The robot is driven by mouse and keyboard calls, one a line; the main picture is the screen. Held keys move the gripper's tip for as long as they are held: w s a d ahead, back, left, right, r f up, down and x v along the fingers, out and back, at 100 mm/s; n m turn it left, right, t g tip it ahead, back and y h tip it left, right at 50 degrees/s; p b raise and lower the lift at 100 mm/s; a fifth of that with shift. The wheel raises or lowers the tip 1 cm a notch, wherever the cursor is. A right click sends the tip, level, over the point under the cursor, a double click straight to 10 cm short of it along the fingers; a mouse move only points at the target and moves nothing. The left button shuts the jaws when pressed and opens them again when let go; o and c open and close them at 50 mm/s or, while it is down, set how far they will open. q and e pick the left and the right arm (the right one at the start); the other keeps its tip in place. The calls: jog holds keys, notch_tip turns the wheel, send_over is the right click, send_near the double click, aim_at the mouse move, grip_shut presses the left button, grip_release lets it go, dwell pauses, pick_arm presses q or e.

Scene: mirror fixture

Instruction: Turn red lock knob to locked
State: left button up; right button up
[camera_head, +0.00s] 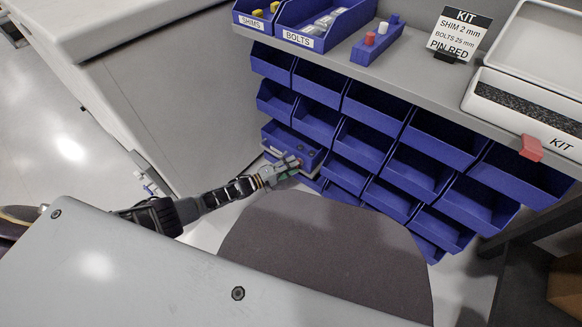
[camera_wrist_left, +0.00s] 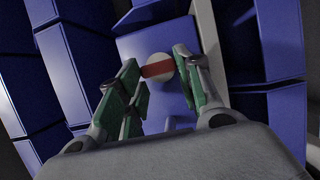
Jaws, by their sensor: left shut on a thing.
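The lock knob (camera_wrist_left: 159,68) is a red bar across a round white disc, on the face of a blue block (camera_wrist_left: 128,46). My left gripper (camera_wrist_left: 158,62) has its green-padded fingers on either side of the red bar, shut on it. The bar lies nearly level in the left wrist view, tilted slightly. In the head view my left gripper (camera_head: 288,166) reaches the blue block (camera_head: 290,143) at the left end of the bins, and hides the knob. Lock markings are not readable. My right gripper is not in view.
Several rows of empty blue bins (camera_head: 404,165) hang beside and right of the block. The grey shelf (camera_head: 425,82) above holds the shims and bolts bins, a peg block (camera_head: 377,43), a kit sign (camera_head: 459,34) and a kit case (camera_head: 530,107) with a red latch (camera_head: 531,148).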

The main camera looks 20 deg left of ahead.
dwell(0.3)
pick_arm(q)
jog(key=o, duration=1)
jog(key=shift+v, duration=6)
jog(key=shift+f, duration=0.1)
